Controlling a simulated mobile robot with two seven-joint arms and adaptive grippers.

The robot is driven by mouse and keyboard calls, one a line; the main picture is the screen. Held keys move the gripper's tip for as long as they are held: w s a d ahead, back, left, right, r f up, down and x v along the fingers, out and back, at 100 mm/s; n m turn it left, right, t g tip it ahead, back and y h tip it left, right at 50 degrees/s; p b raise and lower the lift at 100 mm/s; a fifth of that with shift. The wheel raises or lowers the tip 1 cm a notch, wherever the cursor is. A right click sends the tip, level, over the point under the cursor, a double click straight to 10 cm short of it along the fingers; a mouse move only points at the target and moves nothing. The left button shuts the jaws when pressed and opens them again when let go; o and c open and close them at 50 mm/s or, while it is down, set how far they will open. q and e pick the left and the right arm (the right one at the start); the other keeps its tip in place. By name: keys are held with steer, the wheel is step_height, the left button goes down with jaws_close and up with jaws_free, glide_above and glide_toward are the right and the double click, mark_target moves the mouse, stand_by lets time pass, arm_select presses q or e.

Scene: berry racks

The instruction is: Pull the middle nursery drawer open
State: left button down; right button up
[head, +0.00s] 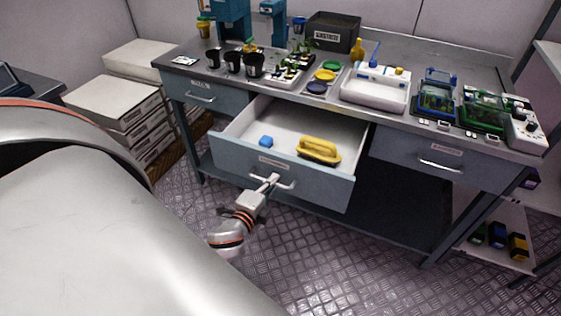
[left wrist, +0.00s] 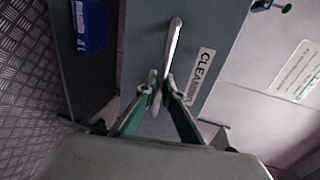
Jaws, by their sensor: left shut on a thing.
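The middle drawer (head: 345,193) is pulled well out from under the bench in the head view. In the left wrist view the fingers (left wrist: 160,88) close on the handle (left wrist: 173,42), beside a label reading "CLEANING" (left wrist: 200,75). The part of the handle between the fingers is hidden. My right gripper is not in view.
A shut left drawer (head: 207,95) and a shut right drawer (head: 435,160) flank the open one. The bench top (head: 330,99) carries pots, trays and a substrate box (head: 333,31). Stacked boxes (head: 115,103) stand at left. Metal floor (head: 320,255) in front of the drawer is clear.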

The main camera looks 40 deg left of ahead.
arm_select(q)
steer(key=f+v, duration=0.1)
steer(key=v, duration=0.5)
steer(key=shift+b, duration=0.35)
steer(key=shift+s+f, duration=0.1)
steer(key=c, duration=2.5)
jaws_free()
